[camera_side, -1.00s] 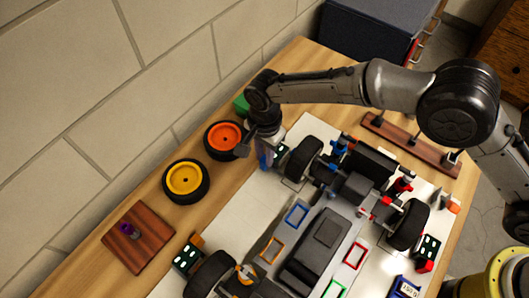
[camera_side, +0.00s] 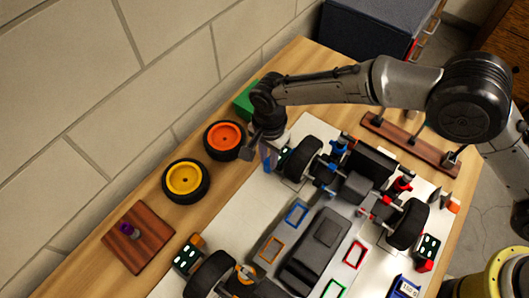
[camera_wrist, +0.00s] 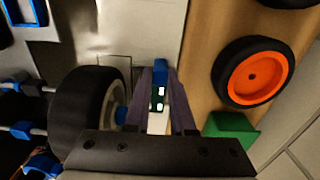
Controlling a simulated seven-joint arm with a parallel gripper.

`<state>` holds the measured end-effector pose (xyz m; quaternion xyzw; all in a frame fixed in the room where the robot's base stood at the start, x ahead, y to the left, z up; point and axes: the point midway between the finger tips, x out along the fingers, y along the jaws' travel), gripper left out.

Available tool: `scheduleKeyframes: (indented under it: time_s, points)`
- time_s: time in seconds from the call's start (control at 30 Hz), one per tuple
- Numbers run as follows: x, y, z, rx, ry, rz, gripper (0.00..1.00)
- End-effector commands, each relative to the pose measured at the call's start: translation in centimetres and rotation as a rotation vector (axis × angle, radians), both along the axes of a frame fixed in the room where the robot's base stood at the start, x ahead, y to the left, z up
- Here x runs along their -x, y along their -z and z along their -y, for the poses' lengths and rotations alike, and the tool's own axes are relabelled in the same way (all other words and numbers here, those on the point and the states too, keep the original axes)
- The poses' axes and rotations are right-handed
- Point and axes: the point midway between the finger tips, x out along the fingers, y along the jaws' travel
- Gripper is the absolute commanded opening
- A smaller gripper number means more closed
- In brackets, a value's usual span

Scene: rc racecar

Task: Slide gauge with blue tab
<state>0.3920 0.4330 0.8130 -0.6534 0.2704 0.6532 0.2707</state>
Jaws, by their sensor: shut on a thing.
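The gauge with the blue tab is a small dark block with white marks (camera_wrist: 158,100). In the wrist view its blue tab (camera_wrist: 160,68) points away from my palm, and the gauge sits between the two fingers of my gripper (camera_wrist: 160,88). My gripper is shut on it. In the side view my gripper (camera_side: 264,148) is at the gauge's left end, beside the far left wheel of the car (camera_side: 302,157). The blue tab (camera_side: 266,160) shows just below the fingers. The dark dotted face (camera_side: 284,154) is partly hidden by the wheel.
An orange-rimmed wheel (camera_side: 224,139) and a yellow-rimmed wheel (camera_side: 186,181) lie left of my gripper. A green block (camera_side: 247,97) lies behind it. The wall stands close on the left. Another dotted gauge (camera_side: 187,256) sits by the near left wheel (camera_side: 211,273).

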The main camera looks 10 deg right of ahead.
Motion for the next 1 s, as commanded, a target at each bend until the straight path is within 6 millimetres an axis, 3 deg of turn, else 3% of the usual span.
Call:
scheduleKeyframes:
  time_s: [0.2, 0.53, 0.57, 0.7, 1.0]
  points:
    - [1.4, -0.2, 1.3, -0.001, 0.000, 0.001, 0.00]
    - [1.7, -0.1, 1.6, 0.005, 0.000, -0.005, 0.00]
    - [1.7, -0.1, 1.7, 0.005, 0.000, -0.005, 0.26]
    - [1.6, -0.1, 1.6, 0.004, 0.000, -0.004, 0.51]
    - [1.6, 0.0, 1.6, 0.005, 0.000, -0.005, 0.53]
